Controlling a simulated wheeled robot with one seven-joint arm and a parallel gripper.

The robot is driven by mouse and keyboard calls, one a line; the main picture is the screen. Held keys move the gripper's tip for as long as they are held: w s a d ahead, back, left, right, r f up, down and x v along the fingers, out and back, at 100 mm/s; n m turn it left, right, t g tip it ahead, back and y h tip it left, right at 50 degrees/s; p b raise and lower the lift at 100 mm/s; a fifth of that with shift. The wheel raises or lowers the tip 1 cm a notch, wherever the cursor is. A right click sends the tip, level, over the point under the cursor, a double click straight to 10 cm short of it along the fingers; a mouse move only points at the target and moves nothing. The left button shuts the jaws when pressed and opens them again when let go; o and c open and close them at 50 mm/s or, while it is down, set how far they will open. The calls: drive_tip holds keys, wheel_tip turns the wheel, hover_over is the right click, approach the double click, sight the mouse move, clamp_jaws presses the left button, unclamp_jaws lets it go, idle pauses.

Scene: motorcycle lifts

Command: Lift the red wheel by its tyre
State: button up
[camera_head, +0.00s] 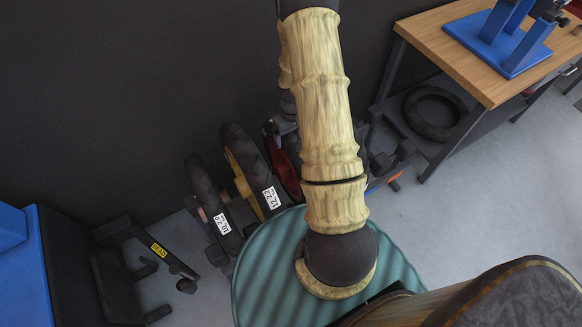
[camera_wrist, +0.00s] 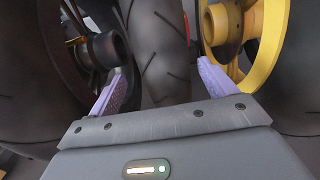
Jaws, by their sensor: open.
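The red wheel (camera_head: 285,174) stands against the dark wall in the head view, its red rim partly hidden behind my arm. In the wrist view a dark treaded tyre (camera_wrist: 158,45) stands upright in the middle, with a sliver of red at its right edge; I take it to be the red wheel's. My gripper (camera_wrist: 162,70) is open, with one lilac finger on each side of this tyre. I cannot tell whether either finger touches it. My gripper is hidden in the head view.
A yellow wheel (camera_head: 240,175) stands close to the left of the red one; it is close by the right finger in the wrist view (camera_wrist: 262,45). Another tagged tyre (camera_head: 205,188) stands farther left. A dark-rimmed wheel (camera_wrist: 62,50) is close on the wrist view's left. A wooden bench (camera_head: 440,40) stands right.

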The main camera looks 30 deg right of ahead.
sight(291, 168)
drive_tip(key=shift+f, duration=0.1)
drive_tip(key=f, duration=0.5)
drive_tip(key=shift+s+a, duration=0.1)
drive_tip(key=shift+a, duration=0.2)
clamp_jaws()
drive_tip(key=shift+r, duration=0.15)
idle(0.4)
